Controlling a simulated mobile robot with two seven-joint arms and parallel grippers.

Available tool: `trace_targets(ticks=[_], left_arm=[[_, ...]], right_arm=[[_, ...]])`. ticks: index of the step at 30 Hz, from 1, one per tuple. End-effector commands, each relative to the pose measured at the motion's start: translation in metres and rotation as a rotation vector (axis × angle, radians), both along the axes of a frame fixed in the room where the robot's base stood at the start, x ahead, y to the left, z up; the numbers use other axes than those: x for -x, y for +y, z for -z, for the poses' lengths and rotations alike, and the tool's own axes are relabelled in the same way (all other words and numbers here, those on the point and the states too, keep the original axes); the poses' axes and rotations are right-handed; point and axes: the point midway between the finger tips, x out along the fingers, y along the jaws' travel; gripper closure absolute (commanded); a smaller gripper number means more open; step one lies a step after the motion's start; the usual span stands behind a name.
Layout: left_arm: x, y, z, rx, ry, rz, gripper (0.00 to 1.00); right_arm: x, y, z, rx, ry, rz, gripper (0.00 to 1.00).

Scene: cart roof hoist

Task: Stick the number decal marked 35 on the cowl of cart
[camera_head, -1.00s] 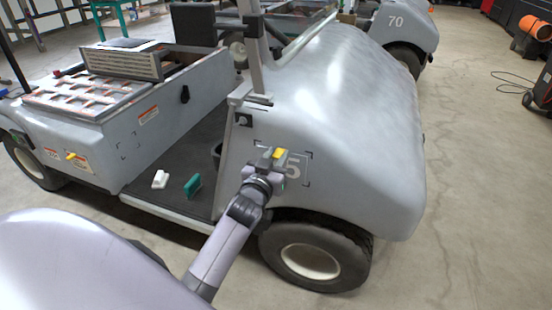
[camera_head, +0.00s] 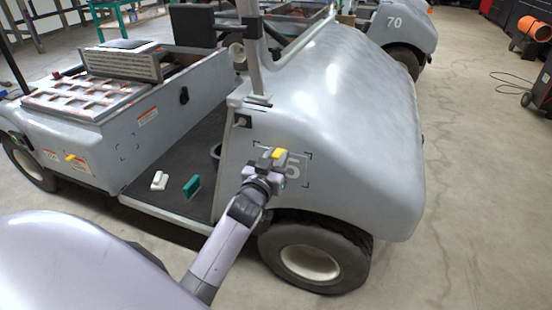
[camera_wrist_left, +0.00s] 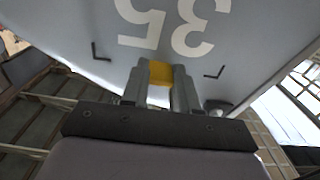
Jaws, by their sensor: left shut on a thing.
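The grey cowl (camera_head: 345,110) of the near cart fills the middle of the head view. Pale digits reading 35 (camera_head: 292,169) show on its side, inside dark corner marks; the 3 is largely hidden by my gripper. In the left wrist view the 35 (camera_wrist_left: 200,32) appears upside down on the grey panel. My left gripper (camera_head: 274,162) is shut on a small yellow thing (camera_wrist_left: 160,72) and is at the digits. I cannot tell whether the yellow thing touches the cowl. My right gripper is not in view.
A white block (camera_head: 159,180) and a teal block (camera_head: 192,186) stand on the cart's floor. The front wheel (camera_head: 312,258) is below the cowl. Another cart marked 70 (camera_head: 396,22) stands behind.

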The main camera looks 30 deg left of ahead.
Motion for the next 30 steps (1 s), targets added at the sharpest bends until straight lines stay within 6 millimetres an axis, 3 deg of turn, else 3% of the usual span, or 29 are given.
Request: trace_targets(ticks=[28, 29, 30], left_arm=[[-0.0021, 0.0007, -0.0005, 0.000, -0.001, 0.000, 1.00], [-0.0021, 0.0007, -0.0005, 0.000, -0.001, 0.000, 0.65], [-0.0021, 0.0007, -0.0005, 0.000, -0.001, 0.000, 0.52]], right_arm=[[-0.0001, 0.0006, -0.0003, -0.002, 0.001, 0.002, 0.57], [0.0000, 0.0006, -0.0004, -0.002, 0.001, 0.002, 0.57], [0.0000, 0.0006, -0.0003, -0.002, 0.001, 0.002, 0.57]])
